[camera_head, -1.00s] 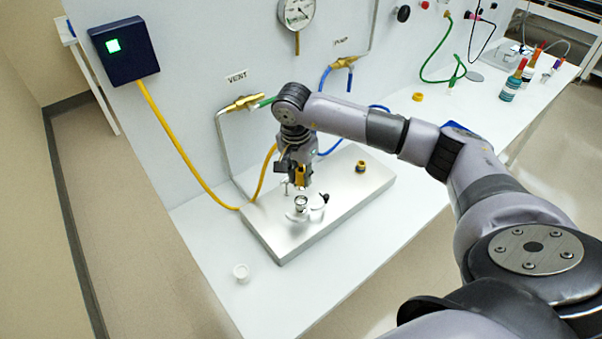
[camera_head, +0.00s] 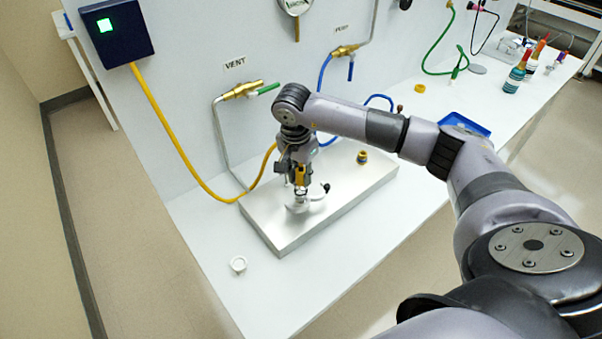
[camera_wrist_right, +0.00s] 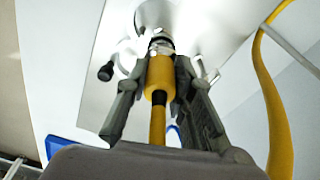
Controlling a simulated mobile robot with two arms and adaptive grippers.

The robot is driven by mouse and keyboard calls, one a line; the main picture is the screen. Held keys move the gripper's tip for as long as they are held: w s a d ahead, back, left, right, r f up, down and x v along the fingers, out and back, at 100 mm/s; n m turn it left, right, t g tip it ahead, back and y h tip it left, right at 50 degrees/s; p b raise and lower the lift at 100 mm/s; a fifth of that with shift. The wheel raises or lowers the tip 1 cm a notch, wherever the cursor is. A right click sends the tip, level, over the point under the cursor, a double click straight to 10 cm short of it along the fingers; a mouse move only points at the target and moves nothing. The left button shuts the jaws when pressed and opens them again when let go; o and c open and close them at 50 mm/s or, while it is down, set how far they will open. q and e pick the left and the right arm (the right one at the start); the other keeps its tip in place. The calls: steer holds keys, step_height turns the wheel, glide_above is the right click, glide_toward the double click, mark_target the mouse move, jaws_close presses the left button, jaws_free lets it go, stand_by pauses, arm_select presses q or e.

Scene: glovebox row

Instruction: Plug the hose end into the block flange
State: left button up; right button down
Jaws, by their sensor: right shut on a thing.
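The yellow hose end (camera_head: 300,174) is upright in my right gripper (camera_head: 296,178), directly over the block flange (camera_head: 297,206). In the right wrist view, the gripper's fingers (camera_wrist_right: 160,85) are closed on either side of the yellow hose end (camera_wrist_right: 159,74), and its metal tip meets the flange area. I cannot tell whether the tip is inside the flange or only touching it. The flange stands on the silver metal block (camera_head: 345,205), with a small dark-knobbed clamp (camera_head: 325,187) at its side. The yellow hose (camera_head: 178,150) runs to the dark blue wall box. My left gripper is not in view.
A white cap (camera_head: 238,264) lies on the bench in front of the block. A yellow-brown fitting (camera_head: 362,157) sits on the block's far part. Brass VENT (camera_head: 242,89) and PUMP (camera_head: 344,50) valves are on the wall. A blue tray (camera_head: 466,124) is behind my arm.

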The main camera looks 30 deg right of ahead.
mark_target(298, 187)
steer(key=shift+b, duration=0.65)
stand_by(1.4)
steer(key=shift+f+b, duration=1.05)
steer(key=shift+f, duration=0.15)
steer(key=c, duration=1.3)
jaws_free()
step_height(298, 187, up, 12)
steer(key=a, duration=0.1)
steer(key=shift+s+a, duration=0.2)
steer(key=shift+s, duration=0.05)
steer(key=shift+s+f, duration=0.1)
